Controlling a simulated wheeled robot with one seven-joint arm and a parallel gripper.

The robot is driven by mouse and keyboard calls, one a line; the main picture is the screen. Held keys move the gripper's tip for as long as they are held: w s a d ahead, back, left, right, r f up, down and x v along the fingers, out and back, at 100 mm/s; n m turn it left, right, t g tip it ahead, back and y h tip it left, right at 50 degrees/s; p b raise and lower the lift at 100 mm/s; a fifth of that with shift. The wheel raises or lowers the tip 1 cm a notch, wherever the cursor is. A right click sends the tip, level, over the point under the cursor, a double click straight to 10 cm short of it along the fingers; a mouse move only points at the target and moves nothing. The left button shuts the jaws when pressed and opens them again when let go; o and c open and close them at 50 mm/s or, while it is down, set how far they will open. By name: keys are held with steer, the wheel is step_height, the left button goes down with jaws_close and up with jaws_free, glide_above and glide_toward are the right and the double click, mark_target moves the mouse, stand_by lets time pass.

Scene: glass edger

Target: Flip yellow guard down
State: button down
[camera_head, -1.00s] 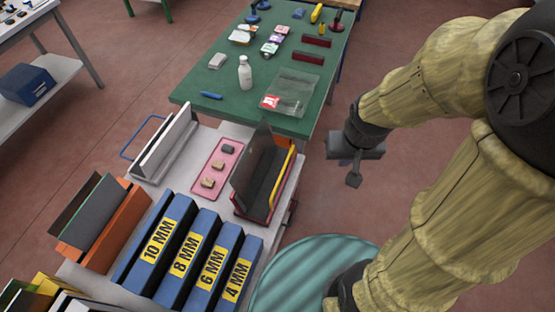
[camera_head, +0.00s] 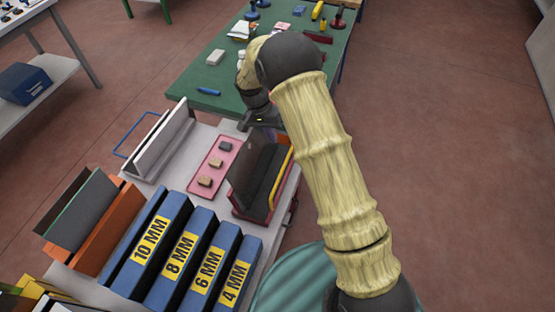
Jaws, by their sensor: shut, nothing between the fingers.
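The yellow guard (camera_head: 281,177) is a thin yellow bar along the right side of a red rack (camera_head: 245,213) that holds dark panels. The rack stands at the right of the light grey bench top, and the bar lies close against its side. My gripper (camera_head: 262,118) is over the far end of this rack, near the edge of the green table. My arm comes down from above it and hides part of it. The fingers are small and dark against the rack, and I cannot tell whether they touch it. The gripper is shut and holds nothing.
A grey rack with a blue bar (camera_head: 133,128) stands at the left, and a pink tray (camera_head: 201,190) with small blocks lies between. The green table (camera_head: 195,78) behind carries several items. Clear floor is at right.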

steer(key=shift+w+a+f, duration=0.15)
steer(key=shift+a+f, duration=0.3)
steer(key=shift+f, duration=0.25)
steer(key=p+x, duration=0.3)
steer(key=x, duration=0.7)
steer(key=shift+r, duration=0.1)
steer(key=shift+d, duration=0.2)
